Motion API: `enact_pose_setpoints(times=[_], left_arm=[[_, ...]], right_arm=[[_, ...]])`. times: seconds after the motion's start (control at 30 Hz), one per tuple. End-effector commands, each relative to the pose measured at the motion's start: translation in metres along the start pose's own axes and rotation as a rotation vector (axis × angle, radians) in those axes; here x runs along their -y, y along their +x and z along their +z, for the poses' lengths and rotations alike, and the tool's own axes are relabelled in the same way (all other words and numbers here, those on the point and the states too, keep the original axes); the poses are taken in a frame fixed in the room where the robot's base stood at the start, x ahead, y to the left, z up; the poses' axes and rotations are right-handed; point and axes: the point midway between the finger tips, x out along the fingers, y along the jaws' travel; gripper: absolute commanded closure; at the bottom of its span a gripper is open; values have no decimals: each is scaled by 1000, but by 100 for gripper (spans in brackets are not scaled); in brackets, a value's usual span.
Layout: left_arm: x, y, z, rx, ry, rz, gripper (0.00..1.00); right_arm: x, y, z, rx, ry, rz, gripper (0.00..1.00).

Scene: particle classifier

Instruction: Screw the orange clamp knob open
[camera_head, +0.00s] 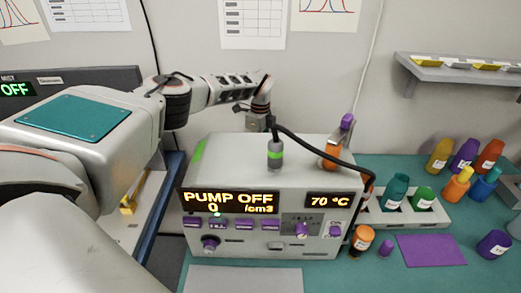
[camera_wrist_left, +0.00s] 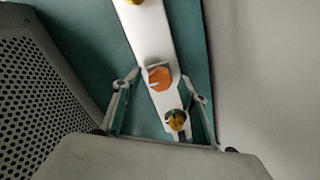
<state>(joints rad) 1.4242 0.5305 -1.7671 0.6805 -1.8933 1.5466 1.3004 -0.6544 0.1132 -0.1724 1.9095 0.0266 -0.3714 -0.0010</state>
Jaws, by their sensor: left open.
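The orange clamp knob (camera_wrist_left: 160,77) shows in the left wrist view on a white strip (camera_wrist_left: 148,38), with a pale bar across its face. My left gripper (camera_wrist_left: 163,82) is open, with one finger on each side of the knob in the picture. I cannot tell whether the fingers are level with it or touch it. In the head view my left arm reaches behind the grey pump device (camera_head: 230,162), and the fingers cannot be made out. The right gripper is not in view.
A perforated grey panel (camera_wrist_left: 38,95) stands close on the left in the wrist view; a pale surface is on the right. In the head view a black hose (camera_head: 318,152) arches over the device. Several coloured vials and a purple mat (camera_head: 430,250) are on the right.

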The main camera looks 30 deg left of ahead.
Motion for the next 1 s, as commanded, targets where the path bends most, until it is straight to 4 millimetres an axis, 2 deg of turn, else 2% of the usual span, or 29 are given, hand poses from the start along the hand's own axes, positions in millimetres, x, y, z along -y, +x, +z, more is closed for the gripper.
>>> enact_pose_setpoints(times=[0.13, 0.23, 0.5, 0.7, 0.83, 1.0], left_arm=[[0, -4, 0, 0, 0, 0, 57], [1, -16, 1, 0, 1, -2, 57], [1, -70, 0, 0, 1, -3, 57], [0, -103, 0, 0, -1, -1, 57], [0, -115, 0, 0, 0, 0, 57], [0, -120, 0, 0, 0, 0, 57]], right_arm=[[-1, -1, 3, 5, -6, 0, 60], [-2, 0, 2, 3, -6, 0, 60], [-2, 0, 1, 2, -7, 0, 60], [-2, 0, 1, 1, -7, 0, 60], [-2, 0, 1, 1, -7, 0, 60], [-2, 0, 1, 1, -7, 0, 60]])
